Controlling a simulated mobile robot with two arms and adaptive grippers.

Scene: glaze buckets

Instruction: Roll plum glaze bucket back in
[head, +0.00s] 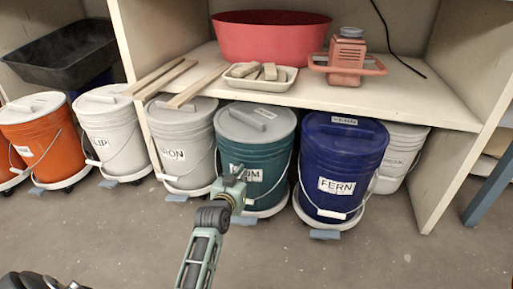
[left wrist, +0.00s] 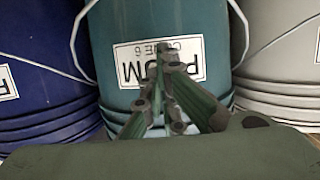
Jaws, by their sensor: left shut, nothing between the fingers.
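The plum glaze bucket (head: 262,165) is teal with a grey lid and a white label partly reading "UM". It stands upright on a low white wheeled base (head: 266,208) at the shelf's front edge, between a grey bucket and a blue one. My left gripper (head: 236,176) is shut and empty in front of its label, hiding part of it. In the left wrist view the teal bucket (left wrist: 205,22) fills the middle, and the shut fingers (left wrist: 161,62) overlap its label. I cannot tell whether they touch it. My right gripper is not in view.
The blue FERN bucket (head: 340,160) stands close on the right and a grey bucket (head: 184,145) on the left. A pale bucket (head: 398,150) sits farther back. The shelf (head: 330,98) above holds a red basin (head: 270,40). The floor (head: 330,262) in front is clear.

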